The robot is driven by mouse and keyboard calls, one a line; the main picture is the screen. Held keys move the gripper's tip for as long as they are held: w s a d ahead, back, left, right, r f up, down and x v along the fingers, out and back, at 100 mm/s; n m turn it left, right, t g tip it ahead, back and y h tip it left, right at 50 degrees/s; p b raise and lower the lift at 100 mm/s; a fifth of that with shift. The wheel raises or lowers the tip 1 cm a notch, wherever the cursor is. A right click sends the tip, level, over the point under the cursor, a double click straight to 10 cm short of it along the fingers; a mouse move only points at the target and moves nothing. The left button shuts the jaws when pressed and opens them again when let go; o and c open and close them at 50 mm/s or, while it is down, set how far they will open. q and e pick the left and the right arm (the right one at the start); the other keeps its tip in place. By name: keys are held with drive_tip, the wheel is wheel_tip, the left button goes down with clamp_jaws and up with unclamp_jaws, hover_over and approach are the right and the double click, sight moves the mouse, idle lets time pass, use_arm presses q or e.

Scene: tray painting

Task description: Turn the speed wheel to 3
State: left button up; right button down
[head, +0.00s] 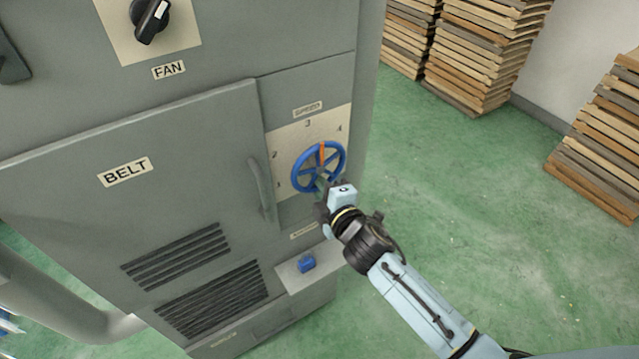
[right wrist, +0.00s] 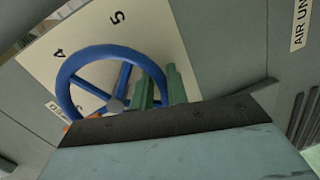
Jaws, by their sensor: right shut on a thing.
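The blue speed wheel (head: 295,163) is on a cream dial plate (head: 288,139) on the grey cabinet's right part. Its orange-marked spoke (head: 322,153) points up, between the 3 and the 4 as I see it. My right gripper (head: 322,186) is at the wheel's lower rim, shut on it. In the right wrist view, the green fingers (right wrist: 161,88) straddle the rim of the wheel (right wrist: 66,86); the 4 and 5 show on the plate, and part of the orange mark is at the lower left. My left gripper is not in view.
The BELT door handle (head: 260,190) stands out just left of the dial. A blue part (head: 306,264) sits on a ledge below. The black FAN knob (head: 150,18) is at the upper left. Stacked wooden trays (head: 480,60) stand behind on the green floor, with clear floor right of the cabinet.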

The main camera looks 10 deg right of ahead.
drive_tip(key=shift+f, duration=0.2)
drive_tip(key=c, duration=1.5)
unclamp_jaws()
drive_tip(key=shift+r, duration=0.1)
drive_tip(key=v, duration=1.3)
drive_tip(key=shift+s+p, duration=0.25)
drive_tip(key=shift+p, duration=0.2)
drive_tip(key=shift+d, duration=0.15)
